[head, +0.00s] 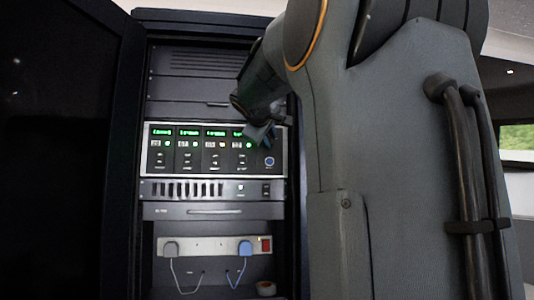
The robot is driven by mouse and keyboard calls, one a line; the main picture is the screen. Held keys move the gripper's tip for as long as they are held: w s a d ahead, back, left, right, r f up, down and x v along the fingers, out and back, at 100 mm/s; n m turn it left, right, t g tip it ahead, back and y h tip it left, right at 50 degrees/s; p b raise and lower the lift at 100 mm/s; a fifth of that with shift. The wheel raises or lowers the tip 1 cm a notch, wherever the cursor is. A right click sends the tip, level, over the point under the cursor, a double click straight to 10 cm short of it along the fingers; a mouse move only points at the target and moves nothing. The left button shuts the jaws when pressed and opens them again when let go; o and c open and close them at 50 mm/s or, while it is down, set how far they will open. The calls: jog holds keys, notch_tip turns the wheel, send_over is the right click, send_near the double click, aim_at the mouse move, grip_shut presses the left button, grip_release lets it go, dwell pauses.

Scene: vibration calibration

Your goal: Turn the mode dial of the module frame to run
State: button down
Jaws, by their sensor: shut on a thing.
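The module frame (214,172) is a silver-edged panel in the rack, with several modules side by side, each with a green display and small lights. My gripper (262,137) is at the upper right part of this panel, just above a round blue-lit button (269,161). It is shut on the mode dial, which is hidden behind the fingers. I cannot read which way the dial points. One module light is yellowish, the others are green.
Below is a unit with a row of slots (188,189), then a power strip (205,246) with two plugs, hanging cables and a red switch. The open dark rack door (60,150) is on the left. My arm covers the right side.

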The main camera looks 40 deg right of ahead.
jog(key=n+b, duration=0.1)
jog(key=b, duration=0.1)
jog(key=n+h+b, duration=0.1)
jog(key=n+b, duration=0.1)
jog(key=b, duration=0.1)
jog(key=n+h+b, duration=0.1)
jog(key=n+b, duration=0.1)
jog(key=shift+w+a+f+t+b, duration=0.1)
jog(key=shift+f+t+b, duration=0.2)
jog(key=shift+f+b, duration=0.1)
jog(key=shift+r+n, duration=0.1)
jog(key=shift+n, duration=0.2)
jog(key=c, duration=1.5)
grip_release()
jog(key=shift+c, duration=0.2)
jog(key=b+v, duration=0.1)
jog(key=v, duration=0.7)
jog(key=shift+b, duration=0.3)
